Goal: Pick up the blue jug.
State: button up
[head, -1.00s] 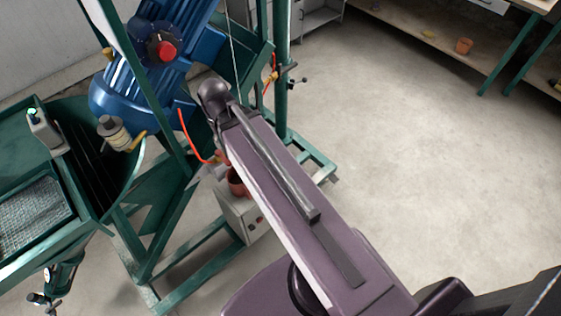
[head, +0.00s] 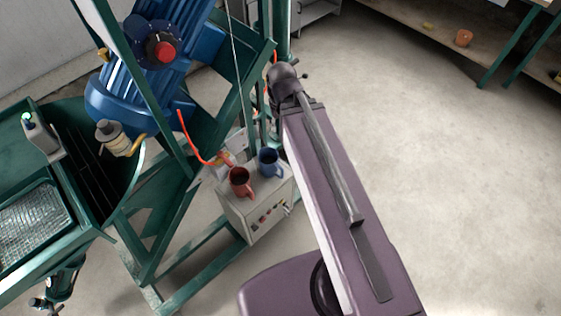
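A blue jug (head: 269,163) stands upright on top of a grey control box (head: 257,212) in the head view. A red jug (head: 240,182) stands on the same box, just left of the blue one and a little nearer. My purple arm runs from the lower right up to the box's right side, close to the blue jug in the picture. My gripper's fingers are not visible; the far end of the arm ends beside the green frame.
A green machine frame (head: 198,265) surrounds the box, with a blue motor (head: 150,90) above left. An orange hose (head: 194,141) hangs near the jugs. A wooden shelf (head: 420,32) holds an orange pot (head: 463,38) at the back right. The floor on the right is clear.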

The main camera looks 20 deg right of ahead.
aim_at(268, 157)
jog(key=z, duration=0.85)
jog(key=k, duration=0.95)
jog(key=u, duration=0.55)
